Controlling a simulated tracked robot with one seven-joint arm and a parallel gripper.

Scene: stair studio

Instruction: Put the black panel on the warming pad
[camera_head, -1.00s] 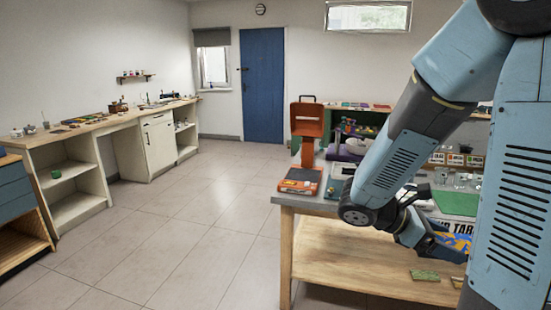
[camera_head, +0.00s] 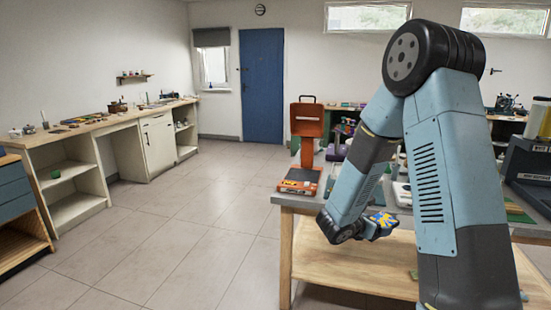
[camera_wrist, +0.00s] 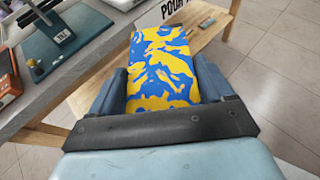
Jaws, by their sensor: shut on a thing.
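My gripper (camera_wrist: 163,72) is shut on a flat rectangular panel (camera_wrist: 162,50) with a blue and yellow blotched pattern, seen from above in the wrist view. In the head view the held panel (camera_head: 384,222) shows just past my gripper (camera_head: 372,228), in front of the worktable's edge and above its lower shelf. The held panel shows no black face. I cannot pick out a plain black panel or tell which thing is the warming pad. A dark teal board (camera_wrist: 42,52) with a small label lies on the tabletop in the wrist view.
The worktable (camera_head: 290,201) has a wooden lower shelf (camera_head: 330,265). An orange stand (camera_head: 305,128) and an orange box (camera_head: 298,181) are at its left end. A dark labelled machine (camera_head: 530,165) stands at right. The tiled floor (camera_head: 190,225) at left is clear.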

